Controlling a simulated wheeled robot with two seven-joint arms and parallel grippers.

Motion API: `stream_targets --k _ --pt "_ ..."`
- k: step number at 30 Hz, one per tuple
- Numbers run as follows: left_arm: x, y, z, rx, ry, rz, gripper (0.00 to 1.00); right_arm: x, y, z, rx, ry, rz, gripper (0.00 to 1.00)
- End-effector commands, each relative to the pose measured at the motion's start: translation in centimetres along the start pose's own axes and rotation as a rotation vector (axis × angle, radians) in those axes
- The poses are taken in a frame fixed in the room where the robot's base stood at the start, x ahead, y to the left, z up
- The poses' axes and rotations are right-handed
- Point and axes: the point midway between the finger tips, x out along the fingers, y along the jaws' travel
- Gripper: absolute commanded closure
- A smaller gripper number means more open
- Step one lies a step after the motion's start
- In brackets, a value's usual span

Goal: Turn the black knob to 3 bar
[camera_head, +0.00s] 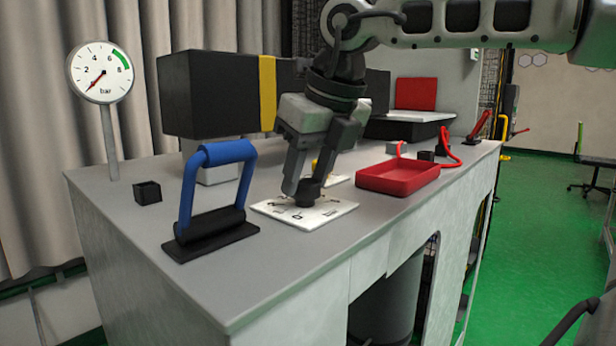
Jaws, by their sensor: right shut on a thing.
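The black knob (307,191) stands on a white plate (333,211) with dark markings, on the grey bench top. My right gripper (306,188) comes down from above and is shut on the knob, one finger on each side. The finger pads partly cover the knob, and I cannot make out its pointer. A round white pressure gauge (100,72) marked in bar stands on a post at the left. Its red needle points to the lower left, near the low end of the scale, below the 2. My left gripper is not in view.
A blue handle (218,155) on a black base stands left of the plate. A small black box (147,192) is behind it. A red tray (398,178) lies to the right. A large black block with a yellow band (267,93) is behind.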

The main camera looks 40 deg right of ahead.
Motion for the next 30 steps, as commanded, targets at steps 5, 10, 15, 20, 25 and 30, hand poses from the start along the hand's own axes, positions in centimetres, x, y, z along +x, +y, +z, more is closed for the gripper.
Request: stream_targets --k 5,10,15,20,25,30 --pt "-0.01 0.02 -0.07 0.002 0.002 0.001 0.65 -0.01 0.0 -0.01 0.01 0.002 -0.003 0.84" --pt "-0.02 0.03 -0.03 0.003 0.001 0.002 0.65 -0.01 0.0 -0.01 0.01 0.002 -0.003 0.84" --pt "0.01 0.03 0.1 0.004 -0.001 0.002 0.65 -0.01 0.0 -0.01 0.009 0.002 -0.003 0.44" --pt "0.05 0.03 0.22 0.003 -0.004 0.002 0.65 0.0 0.01 -0.01 0.008 0.002 -0.003 0.39" --pt "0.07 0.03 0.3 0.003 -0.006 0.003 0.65 0.0 0.01 -0.01 0.008 0.001 -0.003 0.39" --pt "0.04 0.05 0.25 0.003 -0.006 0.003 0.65 -0.43 0.01 0.04 0.008 0.0 -0.003 0.39"
